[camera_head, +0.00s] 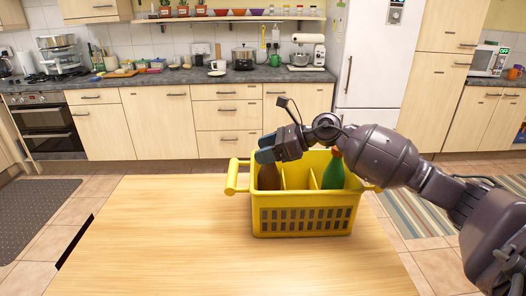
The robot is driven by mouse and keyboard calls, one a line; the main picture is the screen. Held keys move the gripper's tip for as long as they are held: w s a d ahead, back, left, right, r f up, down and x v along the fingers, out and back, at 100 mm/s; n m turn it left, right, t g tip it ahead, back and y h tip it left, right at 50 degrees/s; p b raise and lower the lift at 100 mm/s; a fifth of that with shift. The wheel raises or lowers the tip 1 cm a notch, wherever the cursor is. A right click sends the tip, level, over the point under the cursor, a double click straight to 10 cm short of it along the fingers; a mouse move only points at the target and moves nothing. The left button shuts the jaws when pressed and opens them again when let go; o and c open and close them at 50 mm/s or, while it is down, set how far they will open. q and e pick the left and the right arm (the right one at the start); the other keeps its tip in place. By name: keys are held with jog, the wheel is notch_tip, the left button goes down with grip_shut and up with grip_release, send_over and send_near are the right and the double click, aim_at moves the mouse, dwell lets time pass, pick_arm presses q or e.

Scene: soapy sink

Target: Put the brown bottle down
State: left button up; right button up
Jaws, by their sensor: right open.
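The brown bottle (268,179) stands in the left compartment of the yellow basket (300,231). Its upper part is hidden by my right gripper, and its lower part by the basket's front wall. My right gripper (262,149) reaches in from the right, over the basket, and is open with its blue-tipped fingers at the top of the brown bottle. I cannot tell if the fingers touch the bottle. My left gripper is not in view.
A green bottle (333,174) with a red top stands in the basket's right part, close under my right arm. The wooden table (170,240) is bare left of and in front of the basket. The kitchen counter (180,78) is far behind.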

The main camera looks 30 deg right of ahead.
jog(key=v, duration=1.1)
jog(key=shift+d, duration=0.15)
jog(key=shift+s, duration=0.15)
